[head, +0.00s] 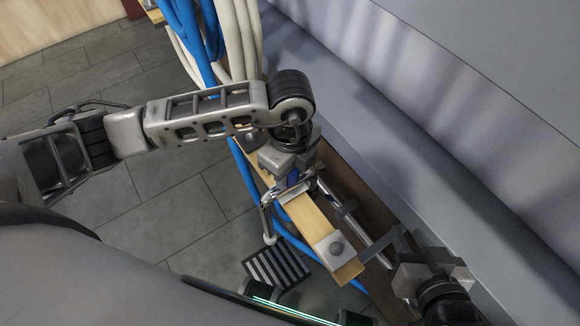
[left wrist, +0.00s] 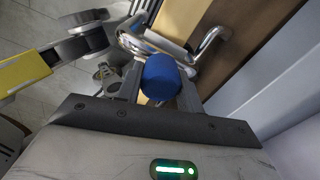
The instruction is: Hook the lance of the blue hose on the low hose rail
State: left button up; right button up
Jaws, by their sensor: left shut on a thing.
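My left gripper (head: 292,176) is over the yellow wooden rail (head: 312,222). In the left wrist view its fingers are shut on the blue grip of the lance (left wrist: 162,76). Bent chrome metal shows just beyond the grip. The blue hose (head: 207,42) hangs in loops at the top, and a blue length also shows below the rail.
A cream hose (head: 240,38) hangs beside the blue loops. A grey wall and ledge (head: 400,150) run along the right. A black slatted grate (head: 276,268) is on the tiled floor (head: 150,215). Floor left of the rail is open.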

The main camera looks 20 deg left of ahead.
pick_arm(q)
jog(key=shift+f, duration=0.1)
jog(key=shift+f, duration=0.15)
jog(key=o, duration=1.8)
